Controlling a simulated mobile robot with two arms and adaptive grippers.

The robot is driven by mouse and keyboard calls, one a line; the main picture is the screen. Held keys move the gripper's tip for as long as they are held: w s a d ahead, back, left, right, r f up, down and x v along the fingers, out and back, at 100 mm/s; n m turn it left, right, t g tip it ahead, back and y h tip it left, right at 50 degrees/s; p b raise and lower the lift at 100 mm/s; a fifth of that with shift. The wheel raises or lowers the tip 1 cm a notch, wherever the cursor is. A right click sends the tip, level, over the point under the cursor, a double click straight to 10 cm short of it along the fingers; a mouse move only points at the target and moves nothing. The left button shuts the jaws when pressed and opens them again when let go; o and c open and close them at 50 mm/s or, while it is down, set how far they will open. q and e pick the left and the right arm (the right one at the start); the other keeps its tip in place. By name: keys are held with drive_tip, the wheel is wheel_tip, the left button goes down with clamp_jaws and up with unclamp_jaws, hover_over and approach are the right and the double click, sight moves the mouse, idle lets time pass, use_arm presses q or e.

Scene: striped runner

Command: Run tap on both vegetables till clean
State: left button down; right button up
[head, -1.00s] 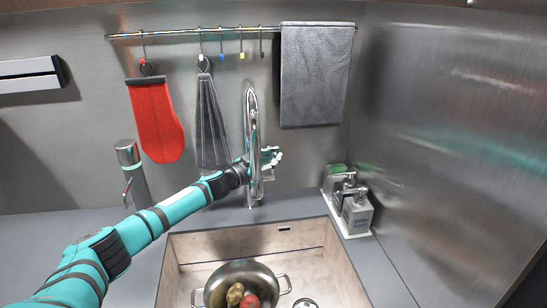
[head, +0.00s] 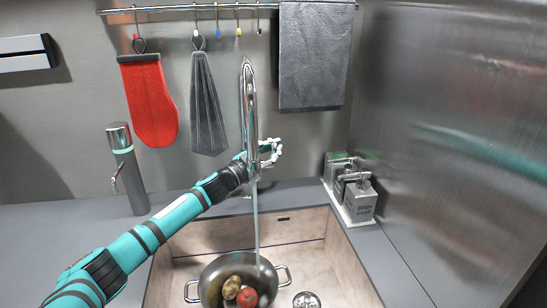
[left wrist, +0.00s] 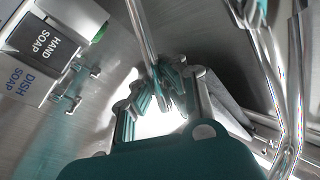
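A steel pot (head: 205,283) with two handles stands in the sink basin. A brown potato-like vegetable (head: 231,287) and a red round vegetable (head: 247,297) lie in it side by side. A thin stream of water (head: 256,225) falls from the chrome tap (head: 247,95) into the pot. My left gripper (head: 277,150) is at the tap, just right of its upright; it also shows in the left wrist view (left wrist: 165,92). Its fingers look drawn together, but whether they hold a tap part is unclear. My right gripper is not in view.
Soap dispensers (head: 358,200) stand on a tray right of the tap. A metal flask-like cylinder (head: 126,165) stands left. A red mitt (head: 149,103), a grey cloth (head: 207,108) and a towel (head: 314,60) hang from the rail. The drain (head: 306,300) shows beside the pot.

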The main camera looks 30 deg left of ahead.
use_arm(q)
drive_tip(key=shift+s+d+f, duration=0.1)
drive_tip(key=shift+s+f, duration=0.05)
drive_tip(key=shift+f, duration=0.2)
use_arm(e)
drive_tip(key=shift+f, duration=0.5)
use_arm(q)
drive_tip(key=c, duration=1.5)
unclamp_jaws()
drive_tip(key=shift+s+r, duration=0.15)
drive_tip(key=shift+o, duration=0.7)
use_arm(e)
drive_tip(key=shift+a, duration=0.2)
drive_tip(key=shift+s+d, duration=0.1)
use_arm(q)
drive_tip(key=shift+s, duration=0.1)
drive_tip(key=v, duration=1.1)
drive_tip(key=shift+s+a, duration=0.25)
drive_tip(key=shift+s, duration=0.05)
